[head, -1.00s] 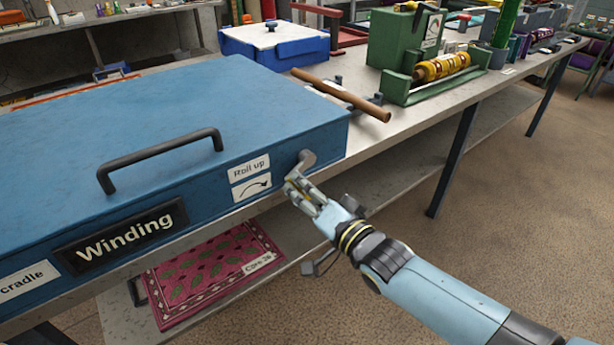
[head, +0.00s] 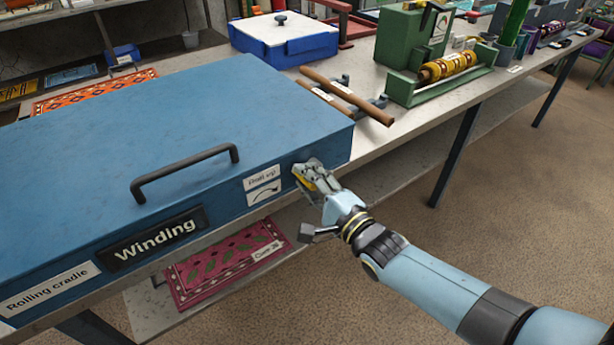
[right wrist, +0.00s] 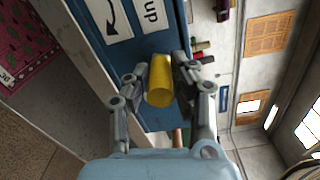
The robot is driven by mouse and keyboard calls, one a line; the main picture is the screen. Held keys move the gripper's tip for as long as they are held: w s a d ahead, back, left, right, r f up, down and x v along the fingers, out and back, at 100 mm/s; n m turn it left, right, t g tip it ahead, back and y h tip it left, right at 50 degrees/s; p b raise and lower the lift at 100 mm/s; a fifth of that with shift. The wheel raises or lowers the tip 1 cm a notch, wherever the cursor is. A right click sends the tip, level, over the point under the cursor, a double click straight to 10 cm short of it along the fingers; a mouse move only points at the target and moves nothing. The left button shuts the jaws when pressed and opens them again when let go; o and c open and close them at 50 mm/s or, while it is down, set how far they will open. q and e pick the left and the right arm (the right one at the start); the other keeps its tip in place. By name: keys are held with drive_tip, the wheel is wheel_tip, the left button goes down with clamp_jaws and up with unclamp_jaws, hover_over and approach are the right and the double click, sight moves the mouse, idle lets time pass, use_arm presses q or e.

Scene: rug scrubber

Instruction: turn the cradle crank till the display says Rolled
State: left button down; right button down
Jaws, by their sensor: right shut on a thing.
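The blue rolling cradle (head: 170,130) stands on the bench, with a black handle on its lid. Its dark display (head: 153,237) on the front reads "Winding". A "Roll up" label with a curved arrow (head: 264,191) is right of the display. My right gripper (head: 308,178) is at the front's right end, beside the label. In the right wrist view its fingers are closed on the yellow crank grip (right wrist: 160,82). The crank's arm is mostly hidden behind the fingers. My left gripper is not in view.
A red patterned rug (head: 228,262) lies on the shelf below the cradle. Wooden rods (head: 347,95), a white-and-blue box (head: 285,38) and a green machine with yellow rollers (head: 440,68) stand farther along the bench. The floor at right is clear.

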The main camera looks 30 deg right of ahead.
sight(302, 150)
drive_tip(key=r+m+p, duration=0.1)
drive_tip(key=m, duration=0.1)
drive_tip(key=d+r+m+p, duration=0.1)
drive_tip(key=m, duration=0.1)
drive_tip(key=shift+w+d, duration=0.1)
drive_tip(key=shift+d, duration=0.05)
drive_tip(key=shift+d+r+m+p, duration=0.2)
drive_tip(key=shift+d+m+p, duration=0.15)
drive_tip(key=shift+m, duration=0.6)
drive_tip(key=shift+d+r+m+p, duration=0.25)
drive_tip(key=shift+m+p, duration=0.1)
drive_tip(key=shift+m, duration=0.6)
drive_tip(key=c, duration=1.1)
unclamp_jaws()
drive_tip(key=shift+w+f, duration=0.1)
drive_tip(key=shift+w, duration=0.05)
